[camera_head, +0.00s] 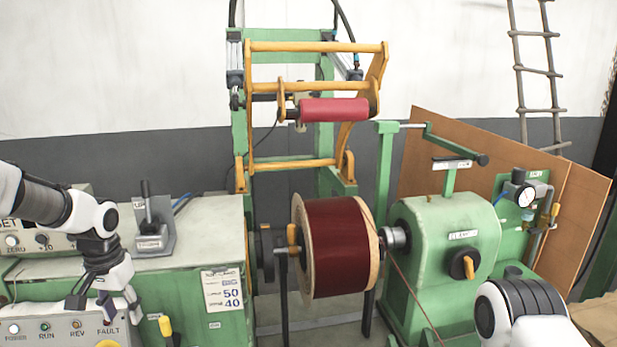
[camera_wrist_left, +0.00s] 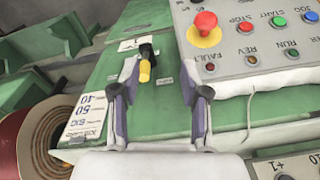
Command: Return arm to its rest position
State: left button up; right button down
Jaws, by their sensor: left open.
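My left arm (camera_head: 45,203) comes in from the left edge in the head view. Its gripper (camera_head: 106,308) points down over the control panel at the lower left. In the left wrist view the two fingers of the left gripper (camera_wrist_left: 158,72) are spread apart with nothing held between them. A small yellow and black handle (camera_wrist_left: 146,66) shows between the fingers, on the green cabinet beyond them. Part of my right arm (camera_head: 520,312) shows at the lower right. Its gripper is out of the frame.
The control panel (camera_head: 50,332) has a red emergency button (camera_wrist_left: 205,22). A lever box (camera_head: 150,232) stands on the bench behind. The dark red wire coil (camera_head: 337,248) sits on the winder, beside the green headstock (camera_head: 445,235). A roller frame (camera_head: 315,47) rises above.

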pick_arm(q)
jog(key=s+d+f+g+b, duration=0.15)
jog(key=s+f, duration=0.35)
jog(key=f, duration=0.5)
jog(key=s+d+f+g+b, duration=0.1)
jog(key=s+d+f+b, duration=0.2)
jog(key=f, duration=0.6)
jog(key=s+d+f+g, duration=0.25)
jog(key=s+f, duration=0.35)
jog(key=f, duration=0.4)
jog(key=s+d+f+b, duration=0.2)
jog(key=s+d+f, duration=0.1)
jog(key=s+f, duration=0.55)
jog(key=s+d+f+b, duration=0.25)
jog(key=s+f, duration=0.25)
jog(key=s, duration=0.7)
jog(key=shift+w+r+n+t+p, duration=0.2)
jog(key=shift+w+t+p, duration=0.1)
jog(key=shift+w+t, duration=0.8)
jog(key=shift+w+r+n+t+p, duration=0.15)
jog(key=shift+w+t+p, duration=0.15)
jog(key=shift+w+t, duration=0.75)
pick_arm(e)
notch_tip(320, 180, down, 9)
jog(key=shift+w, duration=0.15)
pick_arm(q)
jog(key=shift+s, duration=0.1)
